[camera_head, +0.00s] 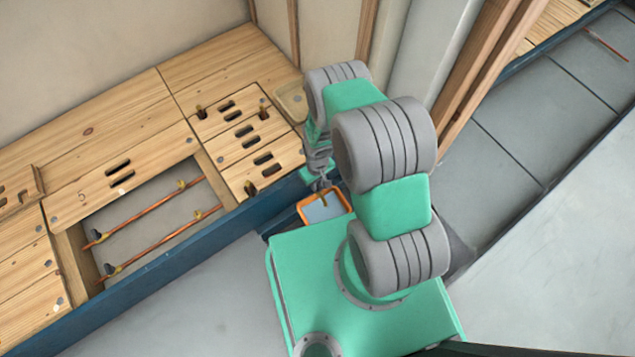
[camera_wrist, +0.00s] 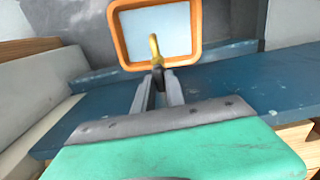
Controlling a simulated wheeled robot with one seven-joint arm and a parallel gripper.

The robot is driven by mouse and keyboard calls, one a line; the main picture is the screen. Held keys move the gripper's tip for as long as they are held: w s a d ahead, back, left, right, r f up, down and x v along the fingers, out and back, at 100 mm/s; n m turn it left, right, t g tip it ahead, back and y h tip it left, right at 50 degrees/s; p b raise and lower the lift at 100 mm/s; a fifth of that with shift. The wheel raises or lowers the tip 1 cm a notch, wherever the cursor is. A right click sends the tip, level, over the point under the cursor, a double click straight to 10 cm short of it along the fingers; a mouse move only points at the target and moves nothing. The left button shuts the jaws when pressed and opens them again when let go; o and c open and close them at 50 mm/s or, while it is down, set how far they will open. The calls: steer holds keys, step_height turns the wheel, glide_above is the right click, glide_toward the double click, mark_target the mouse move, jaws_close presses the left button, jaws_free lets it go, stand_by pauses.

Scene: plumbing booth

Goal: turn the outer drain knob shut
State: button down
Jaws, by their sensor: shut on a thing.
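My gripper (camera_wrist: 158,82) points down past the blue beam. Its two grey fingers are shut on a small yellow brass piece (camera_wrist: 154,48). The piece shows in front of an orange-rimmed tray (camera_wrist: 118,40) with a pale blue inside. I cannot tell for sure that it is the outer drain knob, or how far it is turned. In the head view the tray (camera_head: 304,213) is beside the blue beam, and my arm hides most of the gripper (camera_head: 322,182). Two copper pipes (camera_head: 160,205) with brass fittings lie in the floor opening to the left.
The wooden deck (camera_head: 110,115) has slotted boards with several small brass fittings. A blue beam (camera_head: 190,260) runs along its front edge. A beige tray (camera_head: 292,100) lies in the deck corner. Wooden studs (camera_head: 485,75) stand right of my arm. The grey floor at lower left is clear.

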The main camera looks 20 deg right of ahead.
steer(key=shift+d+m, duration=0.1)
steer(key=shift+m, duration=0.3)
steer(key=m+b, duration=0.1)
steer(key=m, duration=0.7)
steer(key=shift+b, duration=0.4)
steer(key=m, duration=0.4)
steer(key=shift+b, duration=0.3)
steer(key=m, duration=0.5)
steer(key=c, duration=1.4)
jaws_free()
step_height(320, 180, up, 8)
steer(key=p, duration=0.3)
steer(key=shift+f, duration=0.1)
